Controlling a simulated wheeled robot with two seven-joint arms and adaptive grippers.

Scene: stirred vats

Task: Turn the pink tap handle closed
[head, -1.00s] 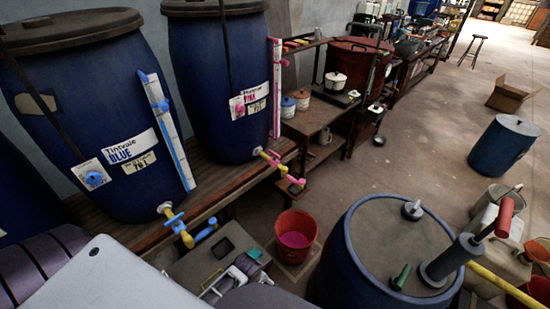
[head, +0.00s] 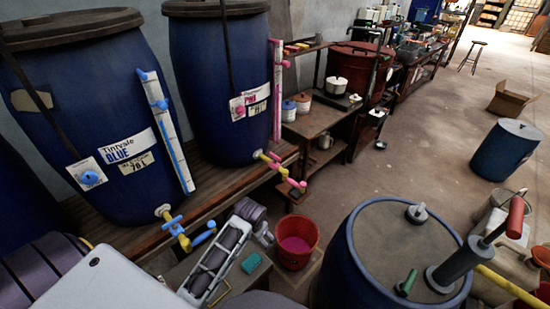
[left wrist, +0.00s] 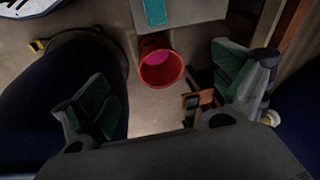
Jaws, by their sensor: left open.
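The pink tap handle (head: 275,165) sits on a yellow pipe at the foot of the pink-labelled blue vat (head: 220,85) in the head view. Its exact angle is too small to tell. My left gripper (head: 264,234) is in front of the shelf, below and a little left of that tap, apart from it. In the left wrist view my left gripper (left wrist: 165,90) has its green-padded fingers spread wide with nothing between them. The pink tap does not show clearly there. My right gripper is not in view.
A red bucket (head: 312,246) with pink contents stands on the floor below the tap; it also shows in the left wrist view (left wrist: 173,78). The blue vat's tap (head: 174,224) is to the left. A blue drum (head: 345,270) with a pump stands front right.

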